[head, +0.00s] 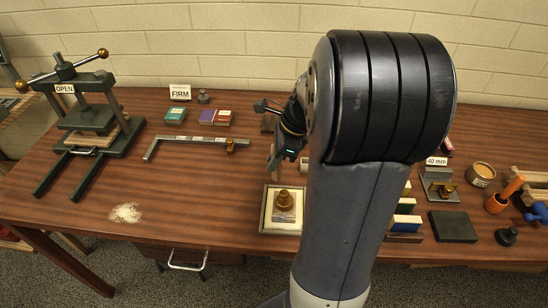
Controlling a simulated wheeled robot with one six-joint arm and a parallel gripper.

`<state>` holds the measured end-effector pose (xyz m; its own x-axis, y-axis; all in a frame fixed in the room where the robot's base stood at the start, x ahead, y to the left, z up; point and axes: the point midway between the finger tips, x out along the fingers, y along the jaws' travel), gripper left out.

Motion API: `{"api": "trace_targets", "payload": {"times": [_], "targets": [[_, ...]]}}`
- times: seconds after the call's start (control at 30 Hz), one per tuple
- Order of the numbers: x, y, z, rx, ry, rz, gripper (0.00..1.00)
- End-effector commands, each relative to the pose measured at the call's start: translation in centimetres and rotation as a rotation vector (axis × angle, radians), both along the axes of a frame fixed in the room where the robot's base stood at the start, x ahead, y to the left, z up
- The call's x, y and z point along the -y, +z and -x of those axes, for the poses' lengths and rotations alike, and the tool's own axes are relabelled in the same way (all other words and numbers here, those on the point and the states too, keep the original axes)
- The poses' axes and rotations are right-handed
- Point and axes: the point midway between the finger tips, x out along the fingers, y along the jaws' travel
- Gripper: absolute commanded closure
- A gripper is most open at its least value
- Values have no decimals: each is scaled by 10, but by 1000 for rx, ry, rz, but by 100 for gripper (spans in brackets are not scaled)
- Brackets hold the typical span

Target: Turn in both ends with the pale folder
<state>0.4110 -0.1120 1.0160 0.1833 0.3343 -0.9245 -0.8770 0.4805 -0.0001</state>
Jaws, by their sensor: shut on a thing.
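My gripper (280,152) is small in view, left of my own large arm link, above the back edge of a shallow tray. It is shut on a narrow pale tan piece (273,160), which looks like the pale folder; its tip and the fingers are hard to make out. Below it, the shallow tray (262,222) has a pale rim and holds a cream-coloured piece with a brass weight (285,201) on top. The tray's right side is close to my arm, which hides part of the table. I cannot tell which ends are to be turned in.
A press (85,120) labelled OPEN stands at left. A metal rule with a brass stop (190,139) and coloured pads lie behind.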

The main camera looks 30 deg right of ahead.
Motion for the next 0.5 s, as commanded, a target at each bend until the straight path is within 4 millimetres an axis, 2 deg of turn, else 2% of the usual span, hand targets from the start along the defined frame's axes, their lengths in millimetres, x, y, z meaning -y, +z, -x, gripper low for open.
{"api": "trace_targets", "payload": {"times": [0.5], "targets": [[0,-8,0,-1,0,0,100]]}}
